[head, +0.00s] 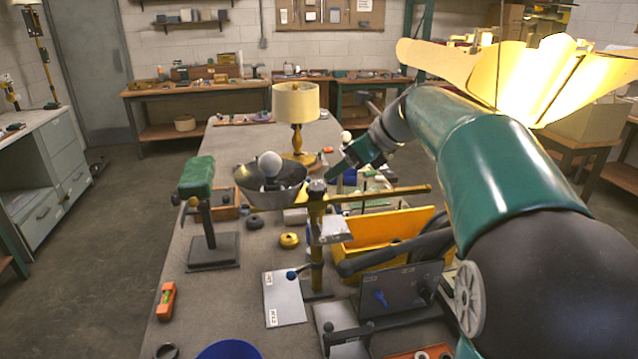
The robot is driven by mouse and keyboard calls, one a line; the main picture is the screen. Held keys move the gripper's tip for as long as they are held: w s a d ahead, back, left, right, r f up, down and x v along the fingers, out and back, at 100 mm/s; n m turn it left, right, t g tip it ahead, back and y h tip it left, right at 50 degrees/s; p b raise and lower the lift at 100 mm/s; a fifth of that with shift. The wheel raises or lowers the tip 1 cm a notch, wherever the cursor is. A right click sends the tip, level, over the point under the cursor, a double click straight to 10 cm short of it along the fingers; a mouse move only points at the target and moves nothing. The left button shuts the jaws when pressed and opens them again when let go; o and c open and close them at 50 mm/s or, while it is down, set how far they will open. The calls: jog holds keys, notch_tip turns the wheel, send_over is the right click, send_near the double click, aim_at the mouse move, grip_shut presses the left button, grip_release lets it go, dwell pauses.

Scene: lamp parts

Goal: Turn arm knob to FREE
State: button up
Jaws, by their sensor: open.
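A yellow post (316,245) stands mid-table with a horizontal yellow arm (390,192) near its top. A dark knob (317,186) sits at the top of the post. A short lever with a blue ball (291,275) sticks out low on the post, over a light grey plate (285,303) with two small white labels. The labels are too small to read, so I cannot tell which knob is the arm knob or its setting. My gripper (345,166) is open, beyond the post and above the table, apart from both knobs. Its fingertips are small and partly unclear.
A yellow bin (385,240) and a dark panel with a blue knob (380,298) crowd the right side. The table's left front is mostly clear.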

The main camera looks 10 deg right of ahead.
aim_at(315, 186)
jog(key=x, duration=0.8)
jog(key=shift+w+a+f, duration=0.2)
jog(key=shift+f, duration=0.1)
jog(key=c, duration=1)
